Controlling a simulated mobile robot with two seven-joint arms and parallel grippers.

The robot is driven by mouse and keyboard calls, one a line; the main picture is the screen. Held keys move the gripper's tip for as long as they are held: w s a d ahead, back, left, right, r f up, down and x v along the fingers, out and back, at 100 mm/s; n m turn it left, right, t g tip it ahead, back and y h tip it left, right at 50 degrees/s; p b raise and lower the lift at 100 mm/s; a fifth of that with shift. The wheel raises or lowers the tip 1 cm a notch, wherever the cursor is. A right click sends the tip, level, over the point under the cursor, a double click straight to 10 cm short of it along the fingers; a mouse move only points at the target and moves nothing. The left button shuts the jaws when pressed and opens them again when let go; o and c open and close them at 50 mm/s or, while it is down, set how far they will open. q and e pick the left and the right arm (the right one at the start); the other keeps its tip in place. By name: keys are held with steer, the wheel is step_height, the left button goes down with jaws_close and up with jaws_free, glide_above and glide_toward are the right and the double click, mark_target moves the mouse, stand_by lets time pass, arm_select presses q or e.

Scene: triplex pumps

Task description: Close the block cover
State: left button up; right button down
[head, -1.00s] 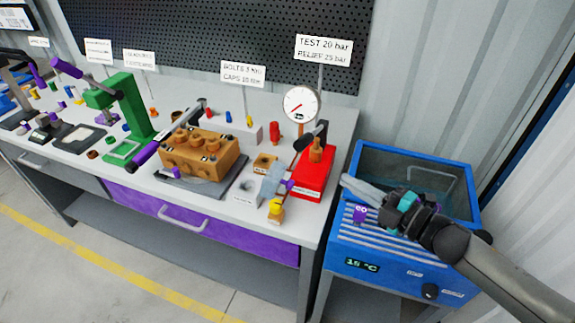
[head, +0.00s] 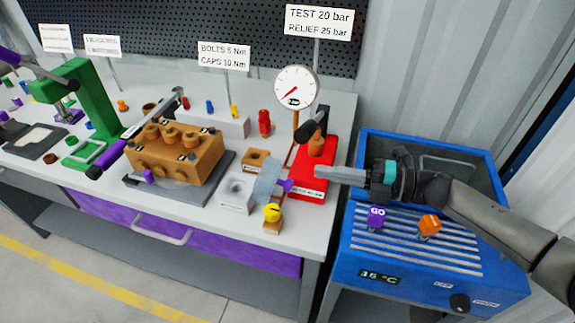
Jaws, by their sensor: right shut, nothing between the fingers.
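A brown pump block (head: 178,152) with several round caps sits on a dark plate on the bench. To its right is a small white block (head: 236,192) with a round hole in its top. A pale translucent panel (head: 267,182) with a purple tab (head: 286,186) stands tilted up beside the white block; it looks like a raised cover, but I cannot see its hinge. My right gripper (head: 320,173) is shut and empty, pointing left, to the right of the panel and in front of the red stand in the picture. My left gripper is out of view.
The red test stand (head: 313,180) with a gauge (head: 297,88) and black lever stands behind the panel. A yellow round-faced piece (head: 272,212) is at the bench front.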

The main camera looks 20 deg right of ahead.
mark_target(273, 162)
steer(key=x, duration=0.8)
steer(key=shift+w+a+f, duration=0.1)
steer(key=shift+w+a, duration=0.05)
steer(key=shift+a, duration=0.1)
steer(key=shift+w+a+r+p, duration=0.2)
steer(key=shift+r+p, duration=0.1)
steer(key=shift+r, duration=0.05)
steer(key=shift+w+a+r+p, duration=0.15)
steer(key=shift+a+r+p, duration=0.1)
steer(key=shift+r+p, duration=0.05)
steer(key=shift+w+a+r+p, duration=0.55)
steer(key=shift+a, duration=0.25)
steer(key=shift+w+a+r+p, duration=0.15)
steer(key=shift+w+a+p, duration=0.05)
steer(key=shift+w+a, duration=0.2)
steer(key=shift+w+a+r+p, duration=0.15)
steer(key=shift+w+a, duration=0.1)
steer(key=shift+a, duration=0.3)
steer(key=shift+x, duration=1.15)
steer(key=shift+p+x, duration=0.75)
steer(key=shift+x, duration=0.55)
steer(key=shift+w+a+f+g+h+p, duration=0.3)
steer(key=shift+g+h+p, duration=0.1)
steer(key=shift+h, duration=0.2)
steer(key=shift+w+a+f+p, duration=0.25)
steer(key=shift+a+f+p, duration=0.1)
steer(key=shift+a+f, duration=0.2)
